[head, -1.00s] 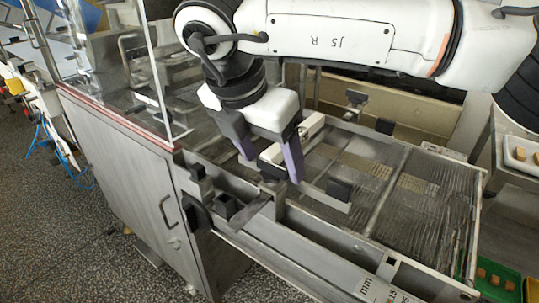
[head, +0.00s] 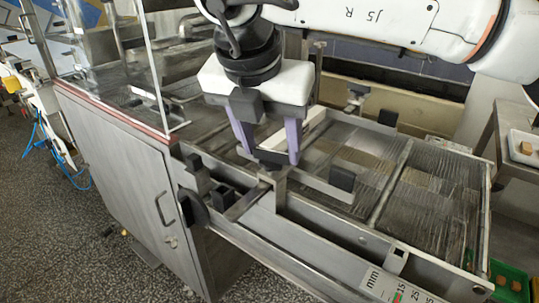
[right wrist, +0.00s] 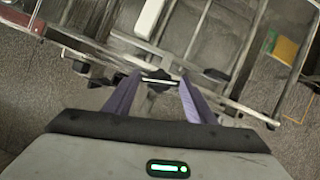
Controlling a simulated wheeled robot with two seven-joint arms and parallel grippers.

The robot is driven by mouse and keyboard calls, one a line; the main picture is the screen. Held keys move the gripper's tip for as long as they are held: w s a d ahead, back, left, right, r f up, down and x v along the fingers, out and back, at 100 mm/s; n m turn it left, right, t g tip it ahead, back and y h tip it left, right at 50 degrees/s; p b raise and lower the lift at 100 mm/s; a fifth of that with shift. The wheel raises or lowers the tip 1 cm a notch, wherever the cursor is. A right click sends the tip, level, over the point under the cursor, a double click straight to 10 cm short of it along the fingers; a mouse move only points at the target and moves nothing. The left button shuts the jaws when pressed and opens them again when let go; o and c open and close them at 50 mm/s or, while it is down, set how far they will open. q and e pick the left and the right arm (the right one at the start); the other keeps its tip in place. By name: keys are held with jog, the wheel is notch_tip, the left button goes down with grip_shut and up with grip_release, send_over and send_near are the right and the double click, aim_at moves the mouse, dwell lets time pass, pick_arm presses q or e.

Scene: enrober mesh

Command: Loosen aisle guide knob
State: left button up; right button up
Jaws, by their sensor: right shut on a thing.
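My right gripper (head: 270,157) points down over the near rail of the enrober's mesh belt. Its two purple fingers are shut on a dark knob (head: 269,155), one finger on each side. The knob sits above a metal bracket (head: 279,184) on the rail. In the right wrist view the black knob (right wrist: 158,83) shows between the fingertips (right wrist: 159,78). The fingers hide part of the knob in the head view. My left gripper is not in view.
The wire mesh belt (head: 425,215) lies beyond the rail, with black blocks (head: 342,178) near it. A clear panel (head: 115,65) stands at the left. A scale marked mm (head: 385,285) is at the front. A white tray (head: 525,150) and a green tray (head: 510,280) are at the right.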

jog(key=shift+d+f+n+y+b, duration=0.1)
jog(key=shift+f+n+y+b, duration=0.25)
jog(key=shift+n+b, duration=0.5)
jog(key=n+y+b, duration=0.1)
jog(key=n, duration=0.2)
jog(key=shift+r+b, duration=0.2)
jog(key=shift+b, duration=0.1)
jog(key=shift+d+r+n+y+b, duration=0.15)
jog(key=shift+n+y+b, duration=0.35)
jog(key=shift+n, duration=0.75)
jog(key=n+y, duration=0.1)
jog(key=n, duration=0.1)
jog(key=shift+d+n, duration=0.1)
jog(key=shift+n, duration=0.3)
jog(key=n+g+y+p, duration=0.1)
jog(key=n, duration=0.2)
jog(key=shift+w+d+r+n+p, duration=0.1)
jog(key=shift+n+p, duration=0.2)
jog(key=shift+p, duration=0.1)
jog(key=shift+n+g+y, duration=0.3)
jog(key=shift+n+y, duration=0.05)
jog(key=shift+n, duration=0.35)
